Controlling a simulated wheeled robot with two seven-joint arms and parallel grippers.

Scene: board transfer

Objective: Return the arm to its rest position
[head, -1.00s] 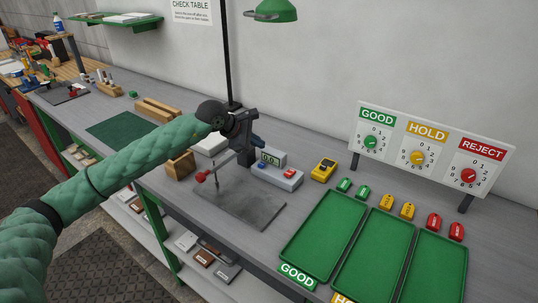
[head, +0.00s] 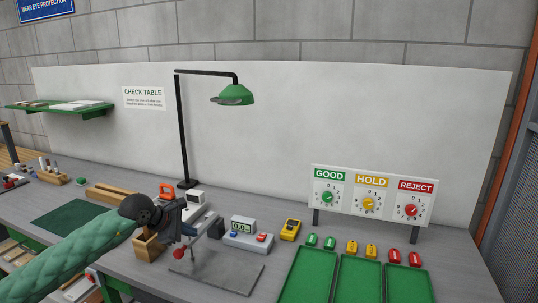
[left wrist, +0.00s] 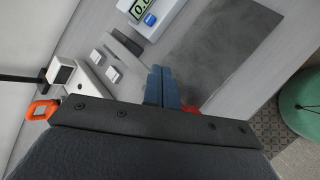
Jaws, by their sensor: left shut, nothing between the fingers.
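My left arm comes in from the lower left in the head view, in a green padded sleeve. My left gripper (head: 187,230) is over the bench beside the grey plate (head: 222,271). In the left wrist view its blue fingers (left wrist: 162,88) are together with nothing between them. A red knob shows just beside the fingertips in that view; I cannot tell whether they touch it. My right gripper is not in either view.
The grey bench (head: 120,262) holds a digital meter (head: 246,235), a yellow meter (head: 290,229) and green trays (head: 308,274). A dial board (head: 372,195) stands behind the trays. A lamp post (head: 182,130) rises behind my gripper. A wooden block (head: 148,247) is close by it.

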